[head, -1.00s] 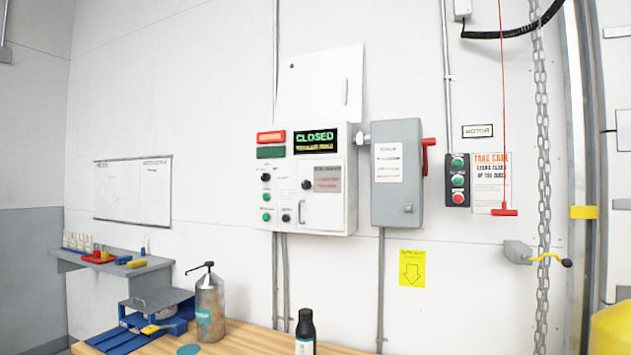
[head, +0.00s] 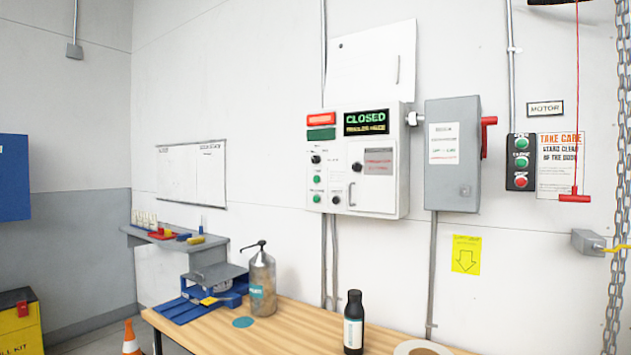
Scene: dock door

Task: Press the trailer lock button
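A white control box (head: 380,197) hangs on the wall right of the middle in the head view. It has a lit "CLOSED" display (head: 365,122), a red panel (head: 321,118) and a green panel (head: 321,134). Below these are a black knob (head: 316,159), an upper green button (head: 316,179), a lower green button (head: 316,198) and more dark knobs. The small labels are too blurred to read, so I cannot tell which control is the trailer lock button. Neither of my grippers is in view.
A wooden bench (head: 290,325) stands below the box, with a pump bottle (head: 262,285) and a black bottle (head: 353,322) on it. A grey switch box (head: 455,185), a three-button station (head: 521,173) and a chain (head: 622,180) are to the right. An orange cone (head: 131,340) stands lower left.

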